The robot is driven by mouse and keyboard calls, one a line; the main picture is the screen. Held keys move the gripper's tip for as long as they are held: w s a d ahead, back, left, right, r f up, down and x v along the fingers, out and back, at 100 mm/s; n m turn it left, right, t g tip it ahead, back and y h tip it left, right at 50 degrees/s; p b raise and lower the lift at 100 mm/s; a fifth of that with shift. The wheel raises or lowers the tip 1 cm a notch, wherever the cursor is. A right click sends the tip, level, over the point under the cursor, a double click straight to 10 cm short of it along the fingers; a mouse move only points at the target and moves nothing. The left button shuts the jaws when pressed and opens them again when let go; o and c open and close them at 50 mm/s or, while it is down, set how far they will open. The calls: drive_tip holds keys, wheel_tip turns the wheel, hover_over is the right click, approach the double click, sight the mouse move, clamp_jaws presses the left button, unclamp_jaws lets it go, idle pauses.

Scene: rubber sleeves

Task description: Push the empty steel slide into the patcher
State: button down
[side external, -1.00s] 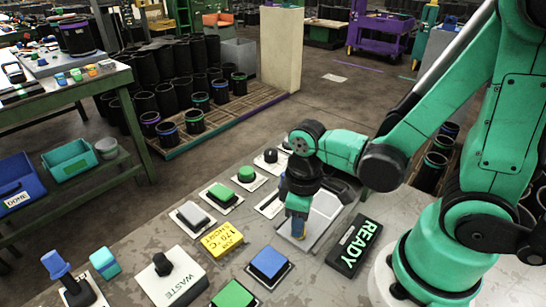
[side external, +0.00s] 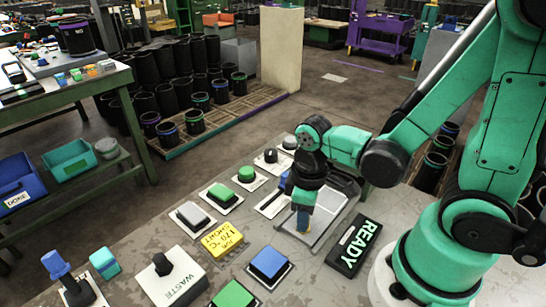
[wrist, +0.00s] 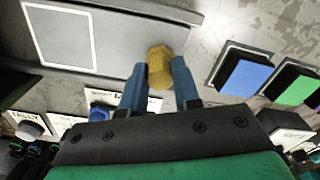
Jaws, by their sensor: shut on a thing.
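The steel slide (side external: 326,222) is a flat grey plate jutting out of the patcher (side external: 338,181), a grey housing partly hidden behind my arm. In the wrist view, the slide (wrist: 120,62) shows a white outlined rectangle with nothing on it. A brass knob (wrist: 160,66) is at the slide's near edge. My gripper (wrist: 160,72) is shut on this knob, with one blue finger on each side. In the side view, my gripper (side external: 302,224) points down at the slide's near end.
A black READY sign (side external: 353,246) lies close to the right of the slide. A blue button (side external: 269,263), green button (side external: 235,295) and yellow sign (side external: 222,240) lie nearby. A WASTE box with a black knob (side external: 168,277) stands at front left.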

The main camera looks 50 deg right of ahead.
sight(328, 201)
drive_tip(key=d, duration=0.9)
drive_tip(key=c, duration=0.6)
unclamp_jaws()
drive_tip(key=shift+c, duration=0.2)
drive_tip(key=shift+r, duration=0.1)
drive_tip(key=shift+r, duration=2.7)
drive_tip(key=w+a+r+m+t, duration=0.4)
drive_tip(key=w+a+r+t, duration=0.1)
drive_tip(key=a+r+t, duration=0.1)
drive_tip(key=shift+a+m+t, duration=0.3)
drive_tip(key=shift+a+t, duration=0.3)
drive_tip(key=shift+a, duration=0.4)
